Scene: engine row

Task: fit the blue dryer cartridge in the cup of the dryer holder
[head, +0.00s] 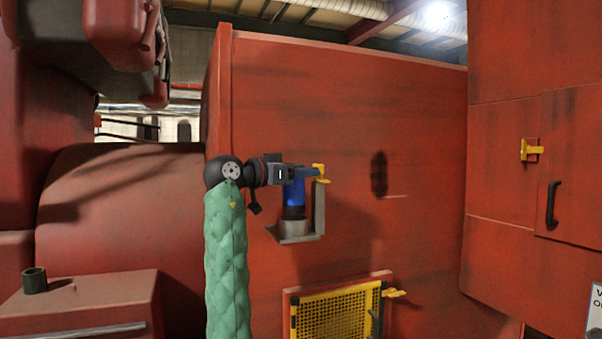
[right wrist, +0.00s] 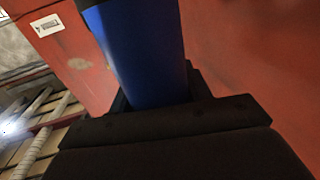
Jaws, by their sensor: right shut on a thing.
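The blue dryer cartridge (head: 294,194) stands roughly upright, with a dark band at its lower end. My right gripper (head: 300,174) is shut on its upper part. In the right wrist view the blue cartridge (right wrist: 145,55) lies between the dark jaws (right wrist: 160,110), and its black end shows at the top left. The dryer holder (head: 319,212) is a grey bracket on the red wall with a short grey cup (head: 295,227) at its foot. The cartridge's lower end is at the cup's mouth; I cannot tell how deep it sits. My left gripper is out of view.
A yellow latch (head: 320,171) sits at the top of the bracket, close to my right gripper. Below are a yellow mesh guard (head: 335,314) and a yellow handle (head: 394,293). A red cabinet with a black handle (head: 553,204) stands at right. The wall between is mostly clear.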

